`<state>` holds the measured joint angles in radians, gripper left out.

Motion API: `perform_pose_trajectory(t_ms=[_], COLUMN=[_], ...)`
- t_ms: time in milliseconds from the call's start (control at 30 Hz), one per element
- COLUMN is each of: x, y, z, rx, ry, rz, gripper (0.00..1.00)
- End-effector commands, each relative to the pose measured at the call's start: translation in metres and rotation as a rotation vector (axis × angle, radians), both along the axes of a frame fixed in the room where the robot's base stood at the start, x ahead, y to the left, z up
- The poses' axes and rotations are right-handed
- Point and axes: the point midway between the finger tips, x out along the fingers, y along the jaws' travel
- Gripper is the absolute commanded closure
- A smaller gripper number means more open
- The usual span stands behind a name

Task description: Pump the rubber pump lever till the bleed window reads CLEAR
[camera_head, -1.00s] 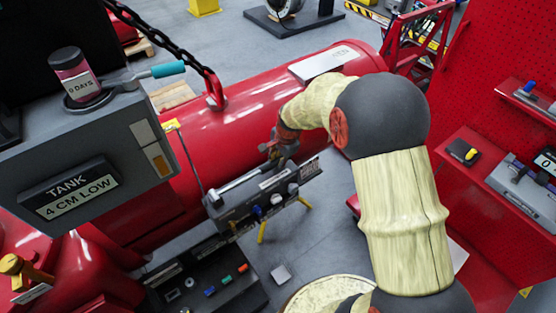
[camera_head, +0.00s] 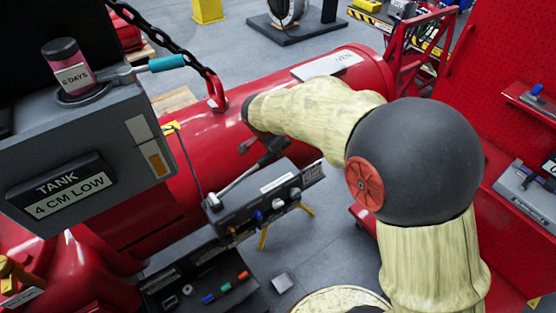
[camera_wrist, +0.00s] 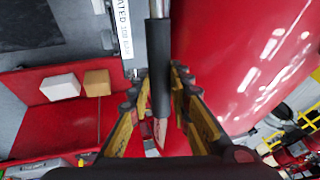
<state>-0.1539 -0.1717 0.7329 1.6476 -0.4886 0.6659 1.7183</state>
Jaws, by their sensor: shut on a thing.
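The pump unit (camera_head: 262,207) is a dark grey box on yellow legs, with knobs and a white label on its front. Its lever (camera_head: 238,180) is a pale metal rod slanting up from the box's left end toward my gripper (camera_head: 264,156). In the wrist view the lever ends in a black rubber grip (camera_wrist: 158,62), which lies between the two fingers of my gripper (camera_wrist: 160,100). The gripper is shut on this grip. My forearm covers part of the gripper in the head view. No bleed window reading is legible to me.
A large red tank (camera_head: 300,105) lies behind the pump unit. A grey box with a "TANK 4 CM LOW" sign (camera_head: 62,187), a jar (camera_head: 68,67) and a teal-handled lever (camera_head: 166,63) stands at left. A chain (camera_head: 170,40) hangs above. A red pegboard (camera_head: 515,70) rises at right.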

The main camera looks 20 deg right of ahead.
Motion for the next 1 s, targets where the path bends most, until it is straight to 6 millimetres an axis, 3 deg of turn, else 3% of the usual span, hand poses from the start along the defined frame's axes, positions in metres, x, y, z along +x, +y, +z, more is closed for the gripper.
perform_pose_trajectory(t_ms=[400,733,767,1000], x=[-0.003,-0.003,-0.003,-0.004], y=[0.013,0.013,0.013,0.012], z=[0.027,0.031,0.031,0.03], rx=[-0.111,-0.116,-0.116,-0.116], ry=[-0.044,-0.046,-0.046,-0.044], rz=[0.001,-0.001,-0.001,-0.002], gripper=[1.0,1.0,0.8,0.66])
